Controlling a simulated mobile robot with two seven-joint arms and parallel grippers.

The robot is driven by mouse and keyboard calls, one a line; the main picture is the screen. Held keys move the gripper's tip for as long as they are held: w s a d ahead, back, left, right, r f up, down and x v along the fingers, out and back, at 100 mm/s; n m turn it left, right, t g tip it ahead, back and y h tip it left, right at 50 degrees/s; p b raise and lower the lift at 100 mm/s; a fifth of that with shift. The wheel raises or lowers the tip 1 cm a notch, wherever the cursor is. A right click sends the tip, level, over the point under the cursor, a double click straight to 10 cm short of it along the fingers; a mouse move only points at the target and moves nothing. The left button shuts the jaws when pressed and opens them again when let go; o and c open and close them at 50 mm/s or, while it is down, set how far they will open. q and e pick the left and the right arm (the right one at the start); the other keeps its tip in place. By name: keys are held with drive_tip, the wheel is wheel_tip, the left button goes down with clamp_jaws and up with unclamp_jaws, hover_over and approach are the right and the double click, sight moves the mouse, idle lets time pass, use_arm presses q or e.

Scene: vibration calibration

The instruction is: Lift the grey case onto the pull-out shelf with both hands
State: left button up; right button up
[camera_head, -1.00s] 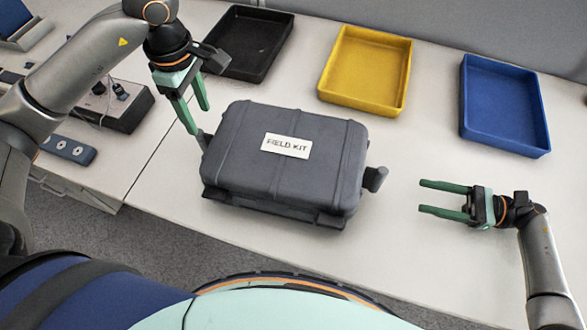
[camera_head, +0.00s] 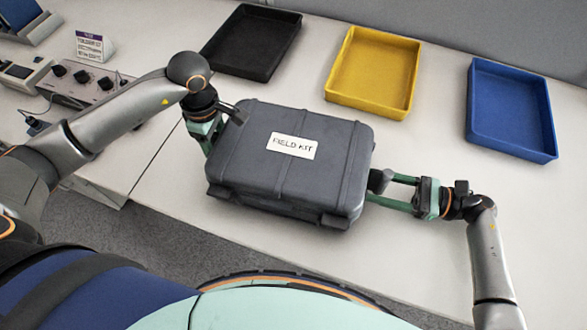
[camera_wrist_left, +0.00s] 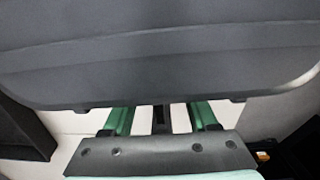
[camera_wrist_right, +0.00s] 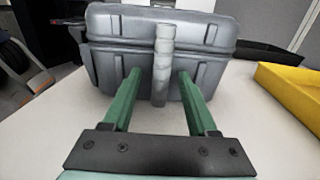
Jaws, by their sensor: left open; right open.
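The grey case (camera_head: 290,165), labelled FIELD KIT, lies flat on the light table with a handle at each end. My left gripper (camera_head: 208,145) is open at its left end. In the left wrist view the left handle (camera_wrist_left: 161,120) shows between the spread fingers, below the case's large dark lid (camera_wrist_left: 160,50). My right gripper (camera_head: 388,190) is open at the right end, its fingers either side of the right handle (camera_head: 379,181). In the right wrist view this upright handle (camera_wrist_right: 162,65) stands between the finger tips. I cannot make out a pull-out shelf.
Black (camera_head: 251,42), yellow (camera_head: 373,72) and blue (camera_head: 511,108) trays stand along the back of the table. A control box with knobs (camera_head: 85,82) and a small sign (camera_head: 90,46) are at the left. The table's front right is clear.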

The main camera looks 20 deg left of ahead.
use_arm(q)
clamp_jaws()
use_arm(e)
clamp_jaws()
use_arm(q)
drive_tip(key=shift+r, duration=0.1)
use_arm(e)
drive_tip(key=shift+r, duration=0.1)
idle(1.0)
